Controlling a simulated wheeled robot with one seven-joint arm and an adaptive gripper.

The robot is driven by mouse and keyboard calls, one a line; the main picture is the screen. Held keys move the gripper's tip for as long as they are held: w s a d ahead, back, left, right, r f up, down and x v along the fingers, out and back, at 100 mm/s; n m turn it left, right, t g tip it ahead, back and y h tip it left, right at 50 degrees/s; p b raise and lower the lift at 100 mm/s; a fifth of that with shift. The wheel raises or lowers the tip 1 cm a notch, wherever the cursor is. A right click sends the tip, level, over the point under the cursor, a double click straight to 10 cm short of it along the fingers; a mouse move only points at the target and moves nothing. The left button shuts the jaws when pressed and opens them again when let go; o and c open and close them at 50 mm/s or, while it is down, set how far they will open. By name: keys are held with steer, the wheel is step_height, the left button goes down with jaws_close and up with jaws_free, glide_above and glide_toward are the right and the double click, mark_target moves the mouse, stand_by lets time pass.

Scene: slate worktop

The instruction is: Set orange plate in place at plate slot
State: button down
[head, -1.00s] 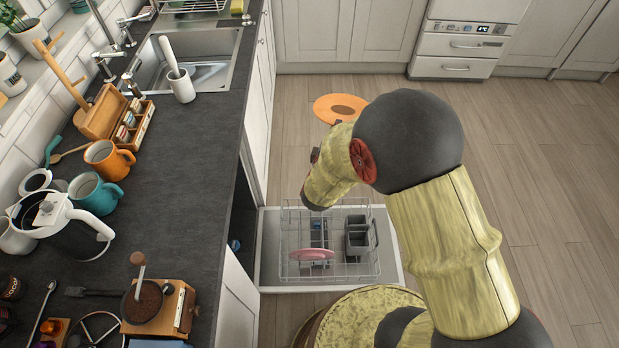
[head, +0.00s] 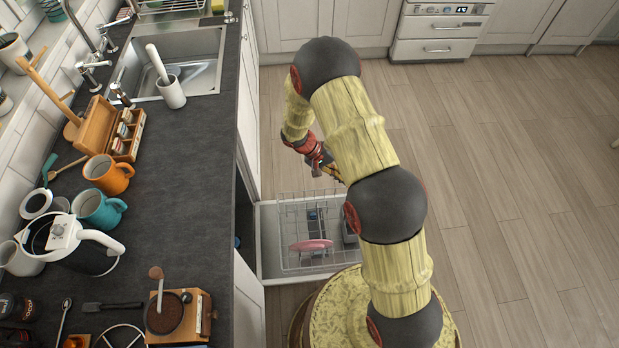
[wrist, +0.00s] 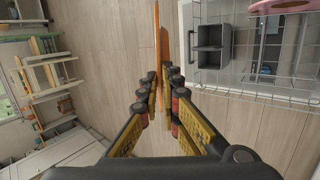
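The orange plate (wrist: 157,45) shows edge-on in the wrist view, upright between my fingers. My gripper (wrist: 158,92) is shut on its rim; in the head view my gripper (head: 332,172) is beyond the rack, and I cannot make out the plate there behind my arm. The wire dishwasher rack (head: 287,204) is pulled out below; it also shows at the right of the wrist view (wrist: 262,82). A pink plate (head: 311,245) stands in the rack. I cannot tell which gap is the plate slot. The plate is apart from the rack.
A grey cutlery basket (wrist: 209,46) sits in the rack, near the plate in the wrist view. The slate worktop (head: 190,140) with mugs, kettle and grinder runs along the left. My arm covers part of the rack's right side. The wooden floor (head: 500,170) is clear at right.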

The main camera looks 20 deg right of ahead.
steer(key=w+a+f+m+t+y+p, duration=0.1)
steer(key=w+a+f+m+y+p, duration=0.1)
steer(key=w+a+f+m+y, duration=0.2)
steer(key=w+a+f+m+t+y+p, duration=0.2)
steer(key=w+a+f+m+y, duration=0.2)
steer(key=f+m, duration=0.7)
steer(key=w+a+m, duration=0.1)
steer(key=w+m, duration=0.1)
steer(key=shift+w+a+y, duration=0.25)
steer(key=shift+w+y, duration=0.05)
steer(key=shift+w, duration=0.05)
steer(key=shift+s+d+r+t, duration=0.1)
steer(key=shift+r+t, duration=0.15)
steer(key=shift+t, duration=0.05)
step_height(320, 180, down, 13)
steer(key=b, duration=0.8)
steer(key=shift+b, duration=0.35)
steer(key=shift+r, duration=0.1)
steer(key=c, duration=2)
jaws_free()
steer(key=shift+o, duration=0.2)
